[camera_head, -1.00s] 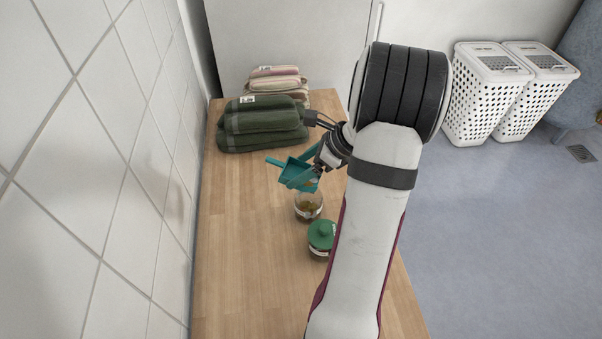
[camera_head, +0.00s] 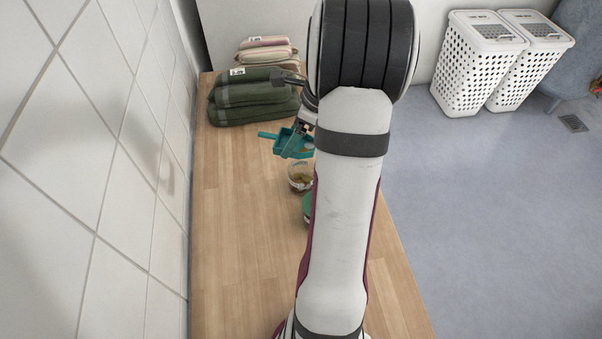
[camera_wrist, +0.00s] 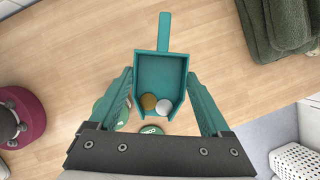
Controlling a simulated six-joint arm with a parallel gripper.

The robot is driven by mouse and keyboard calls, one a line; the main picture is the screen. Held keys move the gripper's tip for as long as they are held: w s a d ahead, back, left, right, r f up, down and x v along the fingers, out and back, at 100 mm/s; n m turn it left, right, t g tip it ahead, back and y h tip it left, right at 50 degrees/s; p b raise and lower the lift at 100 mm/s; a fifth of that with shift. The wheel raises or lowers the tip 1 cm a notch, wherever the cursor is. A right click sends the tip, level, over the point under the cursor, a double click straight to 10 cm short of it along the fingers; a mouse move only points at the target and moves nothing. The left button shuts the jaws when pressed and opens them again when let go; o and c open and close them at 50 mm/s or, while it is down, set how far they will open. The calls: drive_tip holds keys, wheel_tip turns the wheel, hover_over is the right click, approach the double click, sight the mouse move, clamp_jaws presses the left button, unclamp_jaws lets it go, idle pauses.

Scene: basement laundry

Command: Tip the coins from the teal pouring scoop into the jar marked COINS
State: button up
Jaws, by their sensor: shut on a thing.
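The teal scoop (camera_head: 296,139) is in my gripper, held above the wood counter just beyond the open glass jar. In the wrist view the scoop (camera_wrist: 160,68) lies between my two gripper fingers (camera_wrist: 160,100). A gold coin (camera_wrist: 148,101) and a silver coin (camera_wrist: 164,106) lie in it near its open lip. The open glass jar (camera_head: 300,178) has brownish-gold contents; I cannot read a label on it in the head view. A green-lidded jar (camera_head: 307,207) stands nearer, mostly hidden by my arm. A green label with partial lettering (camera_wrist: 152,129) shows below the scoop in the wrist view.
Folded dark green towels (camera_head: 252,97) are stacked at the counter's far end, with striped pale ones (camera_head: 266,53) behind. A tiled wall (camera_head: 120,150) runs along the left. White hampers (camera_head: 480,62) stand on the floor. The counter's near left is clear.

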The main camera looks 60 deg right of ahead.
sight(300, 147)
drive_tip(key=w+f, duration=0.1)
drive_tip(key=w+a+f, duration=0.1)
drive_tip(key=w+f, duration=0.1)
drive_tip(key=shift+w+a, duration=0.25)
drive_tip(key=shift+w, duration=0.1)
drive_tip(key=shift+s+f+t, duration=0.15)
drive_tip(key=shift+f+t, duration=0.45)
drive_tip(key=shift+f, duration=0.45)
drive_tip(key=t, duration=0.1)
drive_tip(key=s+t+y, duration=0.1)
drive_tip(key=t, duration=0.1)
drive_tip(key=s+d+t+y, duration=0.1)
drive_tip(key=shift+s+r+t, duration=0.1)
drive_tip(key=shift+r+t, duration=0.25)
drive_tip(key=shift+t, duration=0.05)
drive_tip(key=s+t, duration=0.1)
drive_tip(key=t+y, duration=0.1)
drive_tip(key=t, duration=0.1)
drive_tip(key=shift+s+d+r+t, duration=0.1)
drive_tip(key=shift+s+d+t, duration=0.2)
drive_tip(key=shift+s+d, duration=0.05)
drive_tip(key=shift+s+d+r+t+y, duration=0.15)
drive_tip(key=shift+s+t+y, duration=0.3)
drive_tip(key=shift+t, duration=0.45)
